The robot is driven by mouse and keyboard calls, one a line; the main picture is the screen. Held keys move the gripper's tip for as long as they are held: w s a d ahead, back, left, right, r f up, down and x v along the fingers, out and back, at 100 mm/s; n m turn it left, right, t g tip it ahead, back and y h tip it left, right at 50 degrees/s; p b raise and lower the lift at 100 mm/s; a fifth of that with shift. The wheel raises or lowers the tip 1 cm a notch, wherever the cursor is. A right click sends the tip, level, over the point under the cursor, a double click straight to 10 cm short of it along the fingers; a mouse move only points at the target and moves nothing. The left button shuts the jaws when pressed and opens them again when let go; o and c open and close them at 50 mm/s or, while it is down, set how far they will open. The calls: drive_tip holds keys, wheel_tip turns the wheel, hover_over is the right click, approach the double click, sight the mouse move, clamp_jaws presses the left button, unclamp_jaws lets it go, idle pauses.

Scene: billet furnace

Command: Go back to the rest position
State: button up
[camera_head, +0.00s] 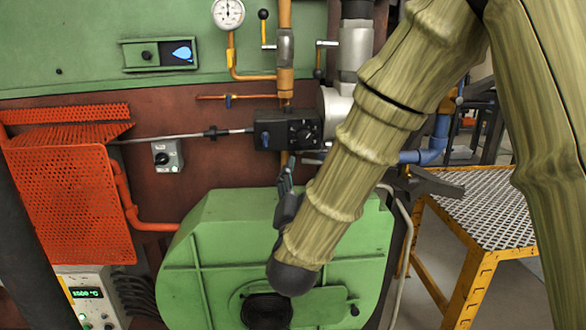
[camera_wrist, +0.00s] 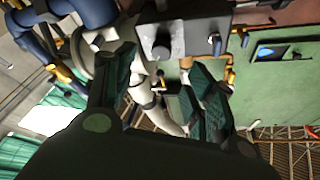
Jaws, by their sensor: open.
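My gripper (camera_head: 287,192) shows only in part in the head view, as dark fingers behind my wood-textured arm, just below a black control box (camera_head: 278,130) on the pipework. In the wrist view my gripper (camera_wrist: 160,76) has its two green-padded fingers spread apart, with nothing held between them. A dark box with a round knob (camera_wrist: 165,47) shows beyond the fingertips. The head view does not show whether the fingers touch anything; much of the gripper is hidden by the arm.
A green blower housing (camera_head: 210,245) stands below and behind the arm. Pipes, a gauge (camera_head: 228,12) and a lever valve (camera_head: 285,48) are on the wall above. An orange mesh guard (camera_head: 70,200) is at left. A yellow-framed grated platform (camera_head: 495,215) is at right, with open floor below.

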drive_tip(key=s+d+f+n+g+y, duration=0.1)
drive_tip(key=s+d+f+n+g, duration=0.15)
drive_tip(key=f, duration=1.05)
drive_tip(key=s+d+f+n+g+y, duration=0.1)
drive_tip(key=s+d+f+g+y, duration=0.2)
drive_tip(key=f, duration=1)
drive_tip(key=s+d+f+n+g, duration=0.1)
drive_tip(key=s+f+n+g, duration=0.3)
drive_tip(key=f, duration=0.9)
drive_tip(key=s+d+f+m+g, duration=0.1)
drive_tip(key=s+d+f+g, duration=0.15)
drive_tip(key=s+f, duration=0.4)
drive_tip(key=s+d+f+g, duration=0.1)
drive_tip(key=s+f+g, duration=0.2)
drive_tip(key=s+f, duration=0.3)
drive_tip(key=s+d+f+g, duration=0.1)
drive_tip(key=s+f+g, duration=0.1)
drive_tip(key=s, duration=0.4)
drive_tip(key=s+d+f+g, duration=0.2)
drive_tip(key=s+f, duration=0.2)
drive_tip(key=s, duration=0.2)
drive_tip(key=s+d+f+n+g, duration=0.1)
drive_tip(key=s+f+g, duration=0.1)
drive_tip(key=s, duration=0.5)
drive_tip(key=shift+d+f, duration=0.4)
drive_tip(key=shift+f, duration=0.35)
drive_tip(key=shift+w, duration=0.1)
